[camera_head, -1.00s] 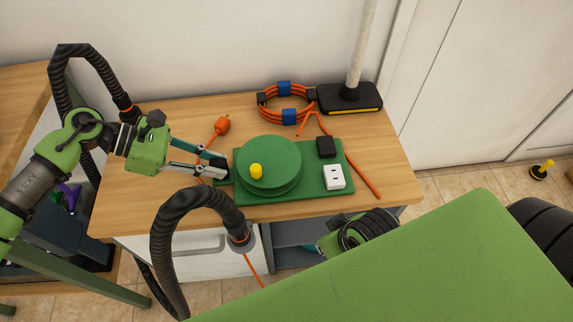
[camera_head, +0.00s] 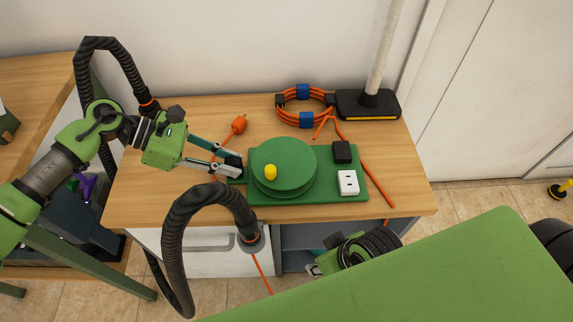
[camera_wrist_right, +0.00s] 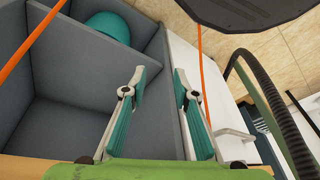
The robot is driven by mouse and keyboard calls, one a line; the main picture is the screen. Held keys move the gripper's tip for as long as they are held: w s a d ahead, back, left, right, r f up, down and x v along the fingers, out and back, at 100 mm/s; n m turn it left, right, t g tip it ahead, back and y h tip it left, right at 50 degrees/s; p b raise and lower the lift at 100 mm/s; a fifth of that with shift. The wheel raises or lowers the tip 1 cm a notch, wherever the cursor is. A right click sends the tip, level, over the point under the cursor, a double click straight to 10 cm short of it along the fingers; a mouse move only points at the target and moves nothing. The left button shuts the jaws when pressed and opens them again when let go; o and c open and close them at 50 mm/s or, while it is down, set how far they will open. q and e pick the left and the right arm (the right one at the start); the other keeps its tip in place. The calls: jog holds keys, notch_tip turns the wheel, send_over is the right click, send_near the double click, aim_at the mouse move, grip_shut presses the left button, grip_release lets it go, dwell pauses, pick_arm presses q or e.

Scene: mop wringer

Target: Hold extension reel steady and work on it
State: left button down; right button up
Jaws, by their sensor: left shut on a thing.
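The extension reel is a round green drum (camera_head: 284,160) with a yellow knob (camera_head: 271,172) on top. It stands on a green base plate (camera_head: 325,192) on the wooden table. My left gripper (camera_head: 236,165) is shut on the dark grip at the plate's left end; its fingertips partly hide that grip. My right gripper (camera_wrist_right: 160,75) is open and empty. In the head view it is low in front of the cabinet, mostly hidden by my own green body.
On the plate are a black block (camera_head: 341,151) and a white socket (camera_head: 348,182). An orange plug (camera_head: 239,123), a coiled orange cable (camera_head: 304,105) and a black mop head (camera_head: 367,104) lie behind. The open grey cabinet (camera_wrist_right: 80,110) faces my right gripper.

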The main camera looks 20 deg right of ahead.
jog(key=s+a+f+n+g+y, duration=0.1)
jog(key=s+a+n+y, duration=0.2)
jog(key=a, duration=0.7)
jog(key=s+a+f+g+y, duration=0.1)
jog(key=s+a+g+y, duration=0.2)
jog(key=a, duration=0.6)
jog(key=s+a+r+n+g+y, duration=0.2)
jog(key=a+r+n+y, duration=0.1)
jog(key=a+r+n, duration=0.75)
jog(key=w+d+r+n+t+h, duration=0.1)
jog(key=w+d+r+n+h, duration=0.1)
jog(key=w+d+r, duration=0.3)
jog(key=w+d+r+n+t+h, duration=0.1)
jog(key=w+r+n+h, duration=0.15)
jog(key=w, duration=0.45)
notch_tip(320, 180, up, 12)
jog(key=m+t+h, duration=0.1)
jog(key=t+h, duration=0.1)
jog(key=h, duration=0.4)
send_over(270, 168)
jog(key=a, duration=0.1)
jog(key=shift+w+r, duration=0.15)
jog(key=shift+s+d+g, duration=0.2)
jog(key=shift+d+g, duration=0.3)
jog(key=shift+g, duration=0.1)
jog(key=shift+f, duration=3.6)
